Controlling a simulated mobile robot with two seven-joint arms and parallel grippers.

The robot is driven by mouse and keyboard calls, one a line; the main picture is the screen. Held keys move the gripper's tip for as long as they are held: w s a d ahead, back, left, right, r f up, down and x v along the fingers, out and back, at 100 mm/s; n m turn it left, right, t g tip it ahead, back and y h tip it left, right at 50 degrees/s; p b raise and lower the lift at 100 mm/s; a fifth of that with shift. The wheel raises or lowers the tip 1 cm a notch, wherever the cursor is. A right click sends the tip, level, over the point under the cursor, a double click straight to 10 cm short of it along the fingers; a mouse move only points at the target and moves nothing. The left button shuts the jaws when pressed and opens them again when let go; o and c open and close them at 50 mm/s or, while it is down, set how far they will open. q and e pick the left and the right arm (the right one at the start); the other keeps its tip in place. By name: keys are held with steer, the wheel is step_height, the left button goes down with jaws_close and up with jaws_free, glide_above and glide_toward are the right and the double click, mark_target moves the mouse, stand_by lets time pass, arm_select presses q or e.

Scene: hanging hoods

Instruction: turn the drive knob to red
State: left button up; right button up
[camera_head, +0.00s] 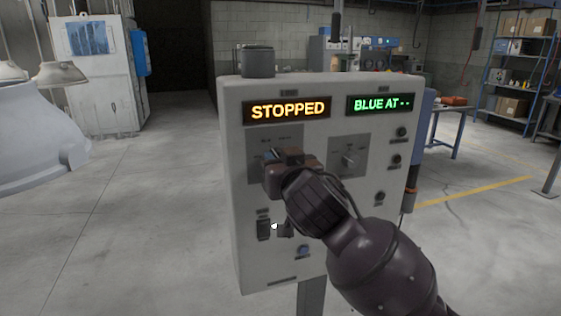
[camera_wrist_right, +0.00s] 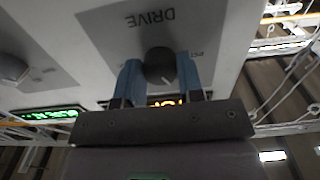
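The drive knob (camera_wrist_right: 158,65) is dark and round with a pale pointer mark, under the upside-down word DRIVE in the right wrist view. My right gripper (camera_wrist_right: 157,78) has one blue finger on each side of it, very close to its edges. I cannot tell whether they press on it. In the head view my right gripper (camera_head: 270,160) is at the left knob plate of the grey control box (camera_head: 290,88) and hides that knob. The orange display (camera_head: 288,109) reads STOPPED. The green display (camera_head: 381,104) reads BLUE AT --. My left gripper is out of view.
A second knob (camera_head: 349,159) sits right of the drive knob. A dark switch (camera_head: 263,229) and several buttons are on the box face. Pale hoods (camera_head: 58,75) hang at the left. A blue table (camera_head: 450,112) stands behind right. The floor at left is clear.

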steer(key=c, duration=0.3)
arm_select(q)
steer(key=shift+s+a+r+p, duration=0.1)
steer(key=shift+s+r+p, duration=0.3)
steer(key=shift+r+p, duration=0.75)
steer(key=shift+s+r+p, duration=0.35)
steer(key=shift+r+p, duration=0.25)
steer(key=shift+p, duration=1)
arm_select(e)
steer(key=shift+n, duration=5.9)
steer(key=shift+c, duration=0.2)
steer(key=o, duration=0.9)
steer(key=shift+d, duration=0.1)
